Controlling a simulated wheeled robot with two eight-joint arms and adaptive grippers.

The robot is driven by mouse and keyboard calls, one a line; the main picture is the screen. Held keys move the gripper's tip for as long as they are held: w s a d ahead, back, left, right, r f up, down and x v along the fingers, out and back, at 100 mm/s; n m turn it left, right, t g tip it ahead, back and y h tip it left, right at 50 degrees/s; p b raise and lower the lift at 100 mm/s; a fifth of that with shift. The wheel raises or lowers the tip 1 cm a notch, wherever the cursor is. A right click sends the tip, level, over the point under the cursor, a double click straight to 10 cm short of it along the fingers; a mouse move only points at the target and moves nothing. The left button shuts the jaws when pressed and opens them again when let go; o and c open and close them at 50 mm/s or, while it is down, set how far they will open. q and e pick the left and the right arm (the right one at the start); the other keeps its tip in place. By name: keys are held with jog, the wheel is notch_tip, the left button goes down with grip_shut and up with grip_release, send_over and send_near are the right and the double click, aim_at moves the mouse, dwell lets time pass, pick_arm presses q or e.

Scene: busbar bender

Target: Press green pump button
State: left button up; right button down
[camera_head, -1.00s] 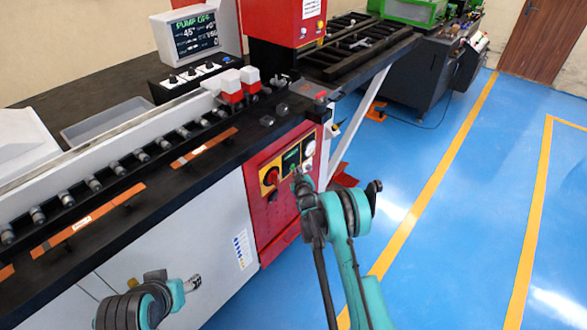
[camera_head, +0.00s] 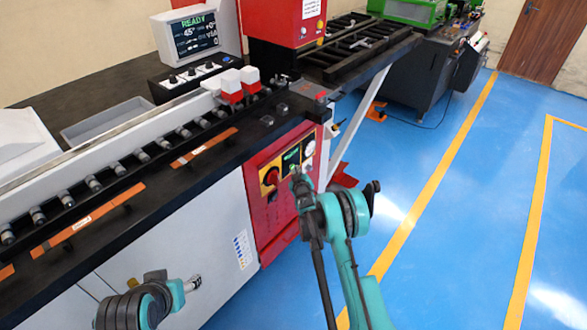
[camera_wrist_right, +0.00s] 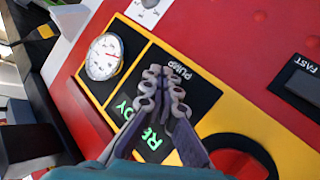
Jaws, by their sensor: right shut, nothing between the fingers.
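My right gripper (camera_head: 296,172) is shut and empty, its fingertips at the yellow-edged control panel on the machine's red front. In the right wrist view the gripper (camera_wrist_right: 163,76) covers part of the black plate (camera_wrist_right: 192,92) marked PUMP. The green pump button is not visible; the fingertips hide that spot, and I cannot tell whether they touch it. A small display (camera_wrist_right: 150,133) beside the fingers shows green READY letters. The monitor (camera_head: 195,33) on the machine also reads READY. My left gripper (camera_head: 193,283) is low at the left, in front of the white cabinet, its fingers too small to judge.
A round white gauge (camera_wrist_right: 104,56) and a red knob (camera_wrist_right: 238,160) flank the pump plate on the panel. The black bench top (camera_head: 180,190) carries rollers and orange-brown bars. The blue floor (camera_head: 450,220) at the right is open.

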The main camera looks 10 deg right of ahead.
dwell(0.4)
jog(key=shift+s+d, duration=0.45)
jog(key=shift+s, duration=0.2)
jog(key=s+d, duration=0.1)
jog(key=s, duration=0.1)
jog(key=s+d, duration=0.2)
dwell(0.4)
dwell(0.6)
